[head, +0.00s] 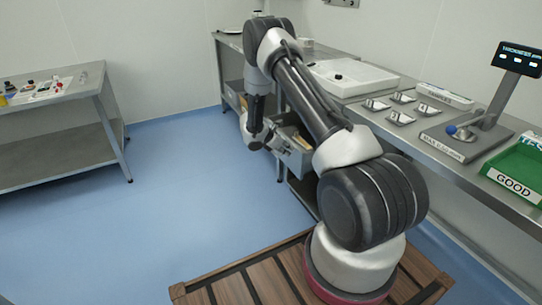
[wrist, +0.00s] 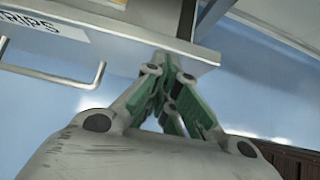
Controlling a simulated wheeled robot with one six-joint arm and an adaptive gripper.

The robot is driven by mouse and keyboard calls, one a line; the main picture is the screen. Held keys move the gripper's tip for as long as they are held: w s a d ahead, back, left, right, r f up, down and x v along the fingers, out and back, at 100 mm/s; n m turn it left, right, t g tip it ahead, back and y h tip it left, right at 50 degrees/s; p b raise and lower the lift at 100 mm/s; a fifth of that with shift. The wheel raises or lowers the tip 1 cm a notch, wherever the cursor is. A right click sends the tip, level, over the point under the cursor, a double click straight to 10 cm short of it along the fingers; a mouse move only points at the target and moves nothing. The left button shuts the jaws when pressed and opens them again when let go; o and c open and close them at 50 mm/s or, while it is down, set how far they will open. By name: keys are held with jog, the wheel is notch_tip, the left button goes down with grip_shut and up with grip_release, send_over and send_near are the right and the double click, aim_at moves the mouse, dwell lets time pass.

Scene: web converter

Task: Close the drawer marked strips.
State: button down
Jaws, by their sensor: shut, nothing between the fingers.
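The drawer marked strips (head: 293,158) is pulled out from under the counter at the middle of the head view, with something tan inside. In the wrist view its pale front (wrist: 110,55) fills the upper left, with the label "STRIPS" (wrist: 45,24), partly cut off by the frame edge, and a bar handle (wrist: 98,78). My gripper (head: 267,137) is at the drawer's front. In the wrist view my gripper (wrist: 168,68) is shut and empty, its fingertips close to the right end of the front, right of the handle. I cannot tell whether they touch it.
The steel counter (head: 460,160) runs along the right wall, with a white tray (head: 350,77), several small labelled holders, a gauge with a display (head: 520,58) and a green GOOD bin (head: 518,170). A side table (head: 60,115) stands left. The blue floor between is clear.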

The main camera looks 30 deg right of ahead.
jog(key=d, duration=1.8)
jog(key=shift+d, duration=0.25)
jog(key=shift+d+r, duration=0.1)
jog(key=shift+r, duration=0.05)
jog(key=a+r, duration=0.6)
jog(key=a, duration=0.5)
jog(key=shift+a+r, duration=0.35)
jog(key=shift+r, duration=0.05)
